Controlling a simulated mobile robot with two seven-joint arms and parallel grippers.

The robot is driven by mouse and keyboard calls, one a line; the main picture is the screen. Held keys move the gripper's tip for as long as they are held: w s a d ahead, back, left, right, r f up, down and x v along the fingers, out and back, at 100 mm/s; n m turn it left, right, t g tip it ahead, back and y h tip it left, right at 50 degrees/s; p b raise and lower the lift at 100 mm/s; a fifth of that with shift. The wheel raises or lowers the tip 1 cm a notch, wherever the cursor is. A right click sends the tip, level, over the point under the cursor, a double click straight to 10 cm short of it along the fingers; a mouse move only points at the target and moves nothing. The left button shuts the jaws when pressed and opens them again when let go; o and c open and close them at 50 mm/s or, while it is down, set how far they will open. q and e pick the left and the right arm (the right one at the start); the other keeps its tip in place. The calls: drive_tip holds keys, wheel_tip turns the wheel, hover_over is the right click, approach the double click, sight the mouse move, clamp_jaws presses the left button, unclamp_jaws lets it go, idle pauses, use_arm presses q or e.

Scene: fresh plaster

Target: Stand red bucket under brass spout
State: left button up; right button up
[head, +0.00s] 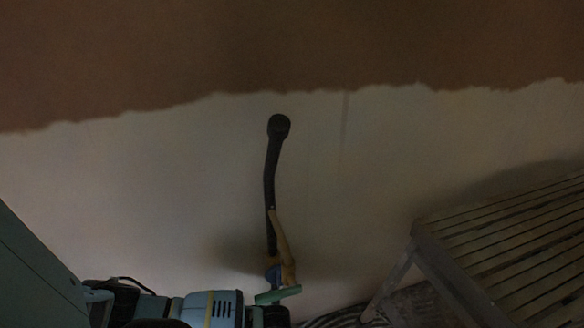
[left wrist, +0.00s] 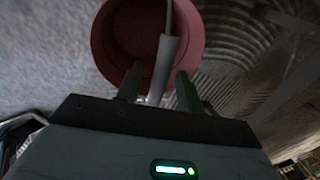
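The red bucket (left wrist: 115,42) is upright below my left gripper in the left wrist view, its open top facing the camera. Its pale grey handle (left wrist: 168,55) runs between the two green fingers of my left gripper (left wrist: 160,72). The fingers stand apart, with a gap beside the handle, so it does not look clamped. In the head view a finger of my left gripper (head: 277,294) shows at the bottom, and the bucket is not seen. A tan curved piece (head: 283,245) above it may be the brass spout; I cannot be sure. My right gripper is not in view.
A dark upright bar (head: 270,185) with a rounded top stands before the pale wall. A slatted bench (head: 510,250) is at the right. A pale blue panel (head: 35,275) is at the lower left. The floor has a ridged, curved pattern (left wrist: 240,40).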

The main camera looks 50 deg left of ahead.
use_arm(q)
wheel_tip(320, 180, up, 7)
drive_tip(key=s+p, duration=0.1)
drive_tip(key=p, duration=0.2)
drive_tip(key=shift+s+a+p, duration=0.15)
drive_tip(key=shift+a+p, duration=0.15)
drive_tip(key=shift+p, duration=0.1)
